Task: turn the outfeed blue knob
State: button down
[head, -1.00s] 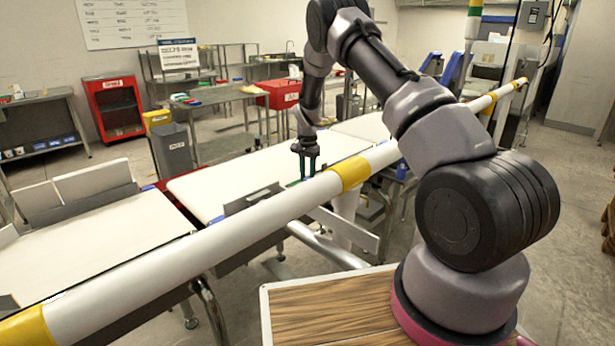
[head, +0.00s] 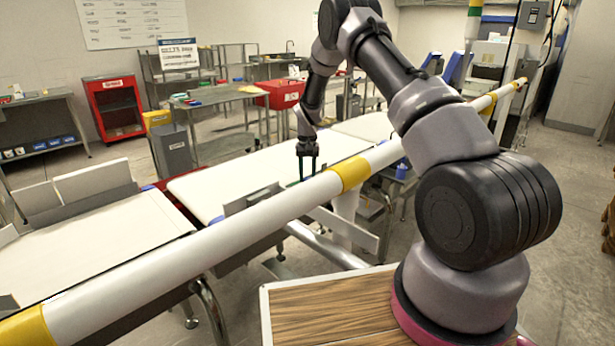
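My gripper (head: 308,168) points down over the middle white belt (head: 235,177), just behind the white and yellow rail. Its two dark fingers look apart, with nothing visible between them; the tips come close to the rail's upper edge. A small blue part (head: 217,219) shows at the near left corner of this belt, left of the gripper. Another blue part (head: 401,168) shows behind the rail, right of the gripper and below the belt height. Both are too small to tell which is the outfeed knob. A thin green edge (head: 294,184) shows beside the fingers.
The white rail (head: 235,238) with yellow bands crosses in front of the belts. A grey plate (head: 252,198) stands at the belt's near edge. Another white belt (head: 85,245) lies at left. A grey bin (head: 172,150) and a red cabinet (head: 114,107) stand behind.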

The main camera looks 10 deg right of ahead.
aim_at(308, 178)
dwell(0.4)
jog(key=c, duration=0.5)
grip_release()
notch_tip(308, 178, up, 11)
jog(key=shift+f, duration=0.1)
